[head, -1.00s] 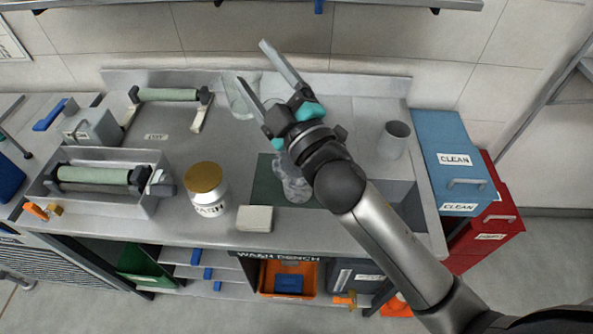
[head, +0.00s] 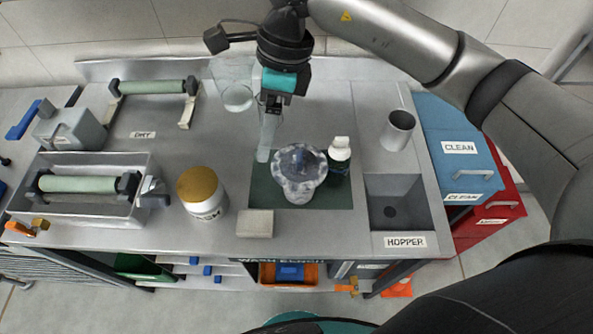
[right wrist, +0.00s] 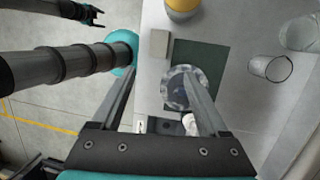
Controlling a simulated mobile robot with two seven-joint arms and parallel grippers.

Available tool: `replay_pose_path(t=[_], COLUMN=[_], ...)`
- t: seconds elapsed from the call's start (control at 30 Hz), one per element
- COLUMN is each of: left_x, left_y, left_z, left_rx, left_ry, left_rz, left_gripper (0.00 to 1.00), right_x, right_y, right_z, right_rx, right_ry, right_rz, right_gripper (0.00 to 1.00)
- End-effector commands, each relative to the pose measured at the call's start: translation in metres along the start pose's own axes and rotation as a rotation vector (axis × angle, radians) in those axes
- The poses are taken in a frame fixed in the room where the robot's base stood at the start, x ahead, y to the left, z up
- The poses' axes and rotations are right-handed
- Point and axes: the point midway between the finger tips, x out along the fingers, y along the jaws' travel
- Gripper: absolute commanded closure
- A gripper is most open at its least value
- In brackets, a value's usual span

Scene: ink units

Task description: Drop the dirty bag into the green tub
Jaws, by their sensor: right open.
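My right gripper (head: 265,150) points down over the bench beside a dark green mat (head: 330,198). Its fingers stand apart and empty in the right wrist view (right wrist: 158,75). I cannot make out a dirty bag for certain. A grey mottled, rounded object (head: 298,190) with a dark bluish middle sits on the mat, right of the gripper; it also shows behind one finger in the right wrist view (right wrist: 175,98). A green container (head: 140,266) shows partly under the bench at the left; I cannot tell if it is the tub. My left gripper (right wrist: 88,13) is small at the wrist view's upper left.
A white-capped bottle (head: 340,150) stands right of the mottled object. A gold-lidded jar (head: 203,192), a pale block (head: 255,223), a clear beaker (head: 237,90) and a grey cup (head: 397,130) stand around. The hopper (head: 393,208) is sunk at the right. Blue and red drawers (head: 460,150) flank the bench.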

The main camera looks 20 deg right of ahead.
Motion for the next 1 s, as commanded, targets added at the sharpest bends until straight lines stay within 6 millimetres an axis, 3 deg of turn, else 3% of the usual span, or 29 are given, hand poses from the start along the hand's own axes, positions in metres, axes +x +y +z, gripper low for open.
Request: replay_pose_path(t=[0.1, 0.27, 0.7, 1.0], left_x=[-0.001, -0.001, -0.008, -0.011], left_y=[0.0, 0.0, 0.0, 0.0], left_z=[0.0, 0.0, 0.001, 0.0], left_rx=[0.0, 0.0, 0.0, 0.001], left_ry=[-0.001, -0.001, -0.002, -0.002], left_rz=[0.0, 0.0, 0.0, 0.0], left_gripper=[0.28, 0.28, 0.28, 0.28], right_x=[-0.016, -0.023, 0.055, 0.078], right_y=[-0.022, -0.033, -0.044, -0.048], right_z=[-0.03, -0.048, -0.069, -0.075], right_rx=[0.014, 0.029, 0.031, 0.031], right_ry=[0.15, 0.236, 0.241, 0.24], right_rz=[-0.092, -0.138, -0.137, -0.136], right_gripper=[0.22, 0.22, 0.22, 0.22])
